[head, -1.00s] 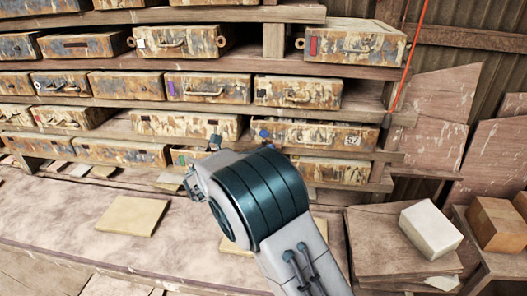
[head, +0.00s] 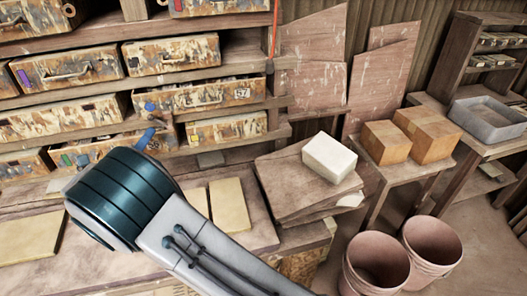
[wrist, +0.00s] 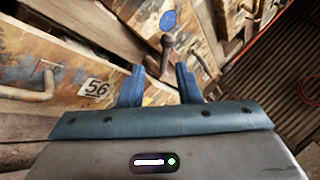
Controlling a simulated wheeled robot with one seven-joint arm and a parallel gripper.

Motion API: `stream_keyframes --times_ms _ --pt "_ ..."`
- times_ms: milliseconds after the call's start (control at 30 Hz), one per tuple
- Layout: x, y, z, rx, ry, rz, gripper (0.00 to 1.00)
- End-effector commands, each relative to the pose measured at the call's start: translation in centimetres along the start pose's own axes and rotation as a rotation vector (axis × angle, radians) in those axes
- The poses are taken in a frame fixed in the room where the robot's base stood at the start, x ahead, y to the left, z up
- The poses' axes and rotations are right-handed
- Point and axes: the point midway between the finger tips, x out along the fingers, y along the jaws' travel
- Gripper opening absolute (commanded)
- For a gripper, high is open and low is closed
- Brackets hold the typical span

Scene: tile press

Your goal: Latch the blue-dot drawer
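The blue-dot drawer (head: 185,101) is a rust-stained drawer in the lower part of the rack in the head view, with a handle and a number label at its right. A round blue dot (wrist: 168,20) shows at the top of the wrist view. A dark knob-like peg (wrist: 167,45) stands just below the dot, beyond my fingertips. My gripper (wrist: 159,72) has its two blue fingers apart, with nothing held between them. Whether a finger touches the peg is unclear. In the head view my arm hides part of the lower drawers.
A label reading 56 (wrist: 96,90) and a metal handle (wrist: 28,86) lie left of my fingers. Flat tan tiles (head: 229,205) lie on the bench. A white block (head: 329,158) sits on stacked boards. Two pink buckets (head: 432,246) stand on the floor at right.

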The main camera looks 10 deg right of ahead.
Motion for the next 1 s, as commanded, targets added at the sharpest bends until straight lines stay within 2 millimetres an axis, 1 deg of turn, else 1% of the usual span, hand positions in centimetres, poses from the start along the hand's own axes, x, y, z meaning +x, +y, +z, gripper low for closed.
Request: stream_keyframes --times_ms 33,500,600,1000 --pt "-1.2 0.2 -0.1 0.0 -0.003 0.004 0.31" --pt "-10.6 0.2 -0.1 0.0 0.0 0.003 0.31" --pt "-8.4 -1.2 -0.8 0.034 0.065 0.001 0.31" --pt "-2.8 -5.3 -4.6 0.195 0.31 0.001 0.31"
